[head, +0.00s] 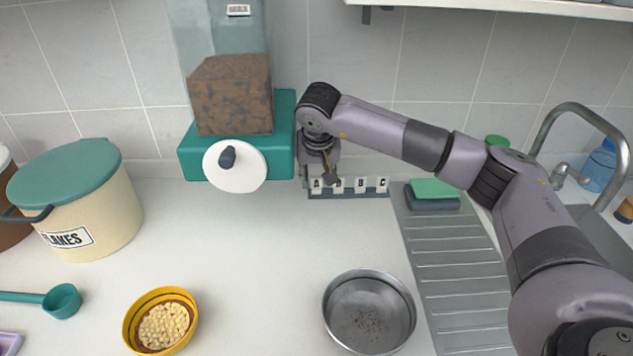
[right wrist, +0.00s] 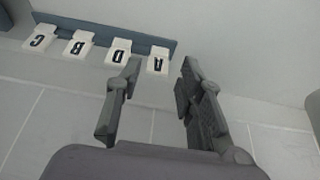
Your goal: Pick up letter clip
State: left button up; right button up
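The white letter clips stand in a row on a blue-grey rack (right wrist: 105,27) at the back of the counter. In the right wrist view they read A (right wrist: 157,62), D (right wrist: 118,52), B (right wrist: 79,46) and C (right wrist: 41,37). In the head view, clip C (head: 382,184) is at the right end and clip A (head: 316,187) at the left end, partly behind my gripper. My right gripper (head: 319,176) points down at the A end. In the right wrist view its open fingers (right wrist: 160,68) frame clip A, with nothing visibly gripped. My left gripper is not in view.
A teal dispenser base (head: 283,130) with a white disc stands just left of the rack. A green sponge (head: 434,188) and ribbed drainboard (head: 455,270) are to the right.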

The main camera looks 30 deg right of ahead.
aim_at(317, 179)
jog(key=shift+w+d, duration=0.3)
jog(key=shift+w, duration=0.3)
jog(key=shift+w+d, duration=0.25)
jog(key=shift+w, duration=0.3)
jog(key=p+x, duration=0.1)
jog(key=x, duration=0.4)
jog(key=shift+a, duration=0.1)
jog(key=shift+s, duration=0.1)
jog(key=c, duration=0.5)
